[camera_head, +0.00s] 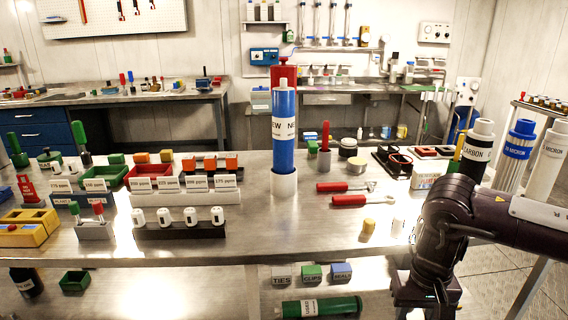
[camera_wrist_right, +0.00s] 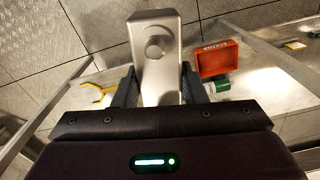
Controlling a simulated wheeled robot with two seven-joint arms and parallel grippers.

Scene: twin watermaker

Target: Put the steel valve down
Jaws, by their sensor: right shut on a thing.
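My right gripper (camera_wrist_right: 157,85) is shut on the steel valve (camera_wrist_right: 154,50), a grey metal block with a round boss on its face, held between the two fingers in the right wrist view. In the head view my right arm comes in from the right and bends down at the table's front edge, with the right gripper (camera_head: 427,290) at the bottom of the picture. The valve cannot be made out there. My left gripper is not in view.
Below the valve, the right wrist view shows an orange-red bin (camera_wrist_right: 217,58), a green item (camera_wrist_right: 222,86) and a yellow item (camera_wrist_right: 97,94) on a metal surface. The steel table (camera_head: 300,232) holds racks, bottles, red-handled tools (camera_head: 347,200) and a tall blue cylinder (camera_head: 283,150).

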